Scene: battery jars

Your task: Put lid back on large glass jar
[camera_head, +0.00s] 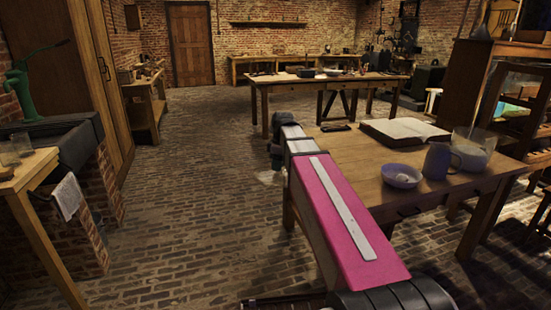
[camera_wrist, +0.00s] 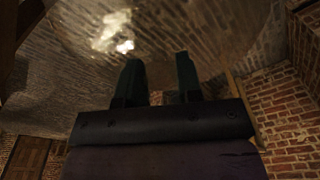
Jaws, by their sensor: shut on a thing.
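In the wrist view, the two dark fingers of my gripper (camera_wrist: 159,70) are closed on a clear, curved glass piece (camera_wrist: 60,75), which looks like the lid. It spreads wide beyond the fingers, with a bright highlight and brick floor showing through. In the head view, my arm reaches forward to the left end of the wooden table; the fingertips are hidden. A pale glassy patch (camera_head: 269,178) shows just below the wrist. A large clear glass vessel (camera_head: 474,150) with no lid visible stands at the table's right, well away from my gripper.
The near table (camera_head: 335,145) also holds a bluish bowl (camera_head: 401,176), a grey-blue jug (camera_head: 438,161) and an open book (camera_head: 405,131). A second table (camera_head: 330,84) stands behind. Smaller glasses (camera_head: 10,154) stand at far left. The brick floor left of my arm is clear.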

